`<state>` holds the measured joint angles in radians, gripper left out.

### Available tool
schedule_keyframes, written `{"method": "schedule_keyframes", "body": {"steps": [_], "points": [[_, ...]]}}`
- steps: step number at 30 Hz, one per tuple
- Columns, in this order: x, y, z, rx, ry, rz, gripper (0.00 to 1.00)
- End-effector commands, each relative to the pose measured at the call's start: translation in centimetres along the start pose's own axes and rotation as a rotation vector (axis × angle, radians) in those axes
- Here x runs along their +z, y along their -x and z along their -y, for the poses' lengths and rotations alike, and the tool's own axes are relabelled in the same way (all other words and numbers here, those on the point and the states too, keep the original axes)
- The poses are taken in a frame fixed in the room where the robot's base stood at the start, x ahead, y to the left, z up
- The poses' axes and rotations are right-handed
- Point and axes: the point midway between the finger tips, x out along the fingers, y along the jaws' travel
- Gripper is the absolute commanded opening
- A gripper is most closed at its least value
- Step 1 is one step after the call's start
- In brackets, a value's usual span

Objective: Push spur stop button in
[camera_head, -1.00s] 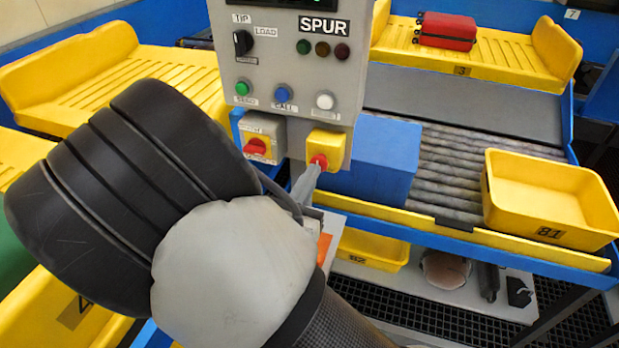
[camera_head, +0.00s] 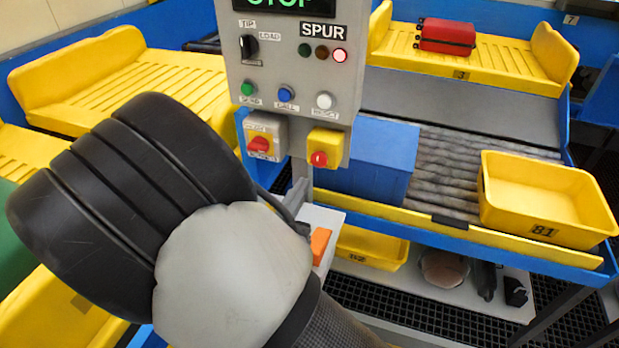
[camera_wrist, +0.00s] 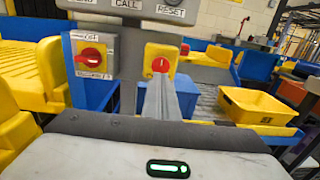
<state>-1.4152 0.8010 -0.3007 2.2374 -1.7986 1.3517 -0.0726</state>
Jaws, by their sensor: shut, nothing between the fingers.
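The spur stop button is the red button (camera_head: 319,159) on a yellow box (camera_head: 327,141) at the lower right of the grey SPUR panel (camera_head: 290,75). The panel's display shows STOP in green and its rightmost lamp (camera_head: 340,56) glows red. In the wrist view the red button (camera_wrist: 160,65) is just beyond the tip of my gripper (camera_wrist: 160,85). My gripper (camera_head: 300,190) is shut and empty, below and left of the button in the head view, and appears apart from it.
A red rotary switch (camera_head: 259,145) is left of the button. Green, blue and white buttons sit above. A blue box (camera_head: 372,160) stands behind, with a roller conveyor and a yellow tray 81 (camera_head: 545,198) to the right.

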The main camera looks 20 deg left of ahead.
Motion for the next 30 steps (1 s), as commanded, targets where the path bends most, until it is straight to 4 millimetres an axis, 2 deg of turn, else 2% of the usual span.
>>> {"method": "schedule_keyframes", "body": {"steps": [1, 6, 12, 30], "points": [[0.0, 1.3, -0.1, 0.003, 0.0, -0.001, 0.0], [-0.1, 4.8, -0.1, 0.002, 0.001, -0.001, 0.0], [-0.1, 6.9, 0.0, -0.001, 0.001, 0.0, 0.0], [0.0, 7.3, 0.1, -0.003, 0.0, -0.001, 0.0]]}}
